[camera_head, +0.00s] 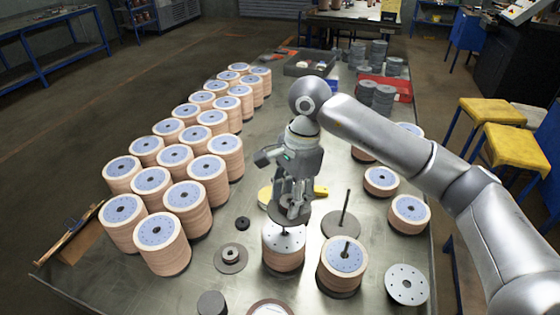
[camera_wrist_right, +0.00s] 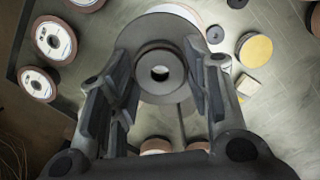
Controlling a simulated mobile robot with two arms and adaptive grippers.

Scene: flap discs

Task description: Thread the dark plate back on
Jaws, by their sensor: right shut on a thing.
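My right gripper (camera_head: 290,196) is shut on the dark plate (camera_head: 288,212), a grey round flange with a raised hub. In the right wrist view the plate (camera_wrist_right: 158,95) sits between the fingers, its centre hole visible. In the head view it is just above a stack of flap discs (camera_head: 284,256) with a pale top disc. A short dark spindle end seems to show on that stack; the gap between it and the plate is unclear. A second stack (camera_head: 342,272) to the right has a spindle standing up through its top. My left gripper is not in view.
Another flanged plate (camera_head: 231,260) and a small dark nut (camera_head: 243,223) lie to the left. A bare rod on a round base (camera_head: 341,224) stands behind right. A pale holed disc (camera_head: 406,285) lies at right. Many disc stacks (camera_head: 161,240) fill the left side.

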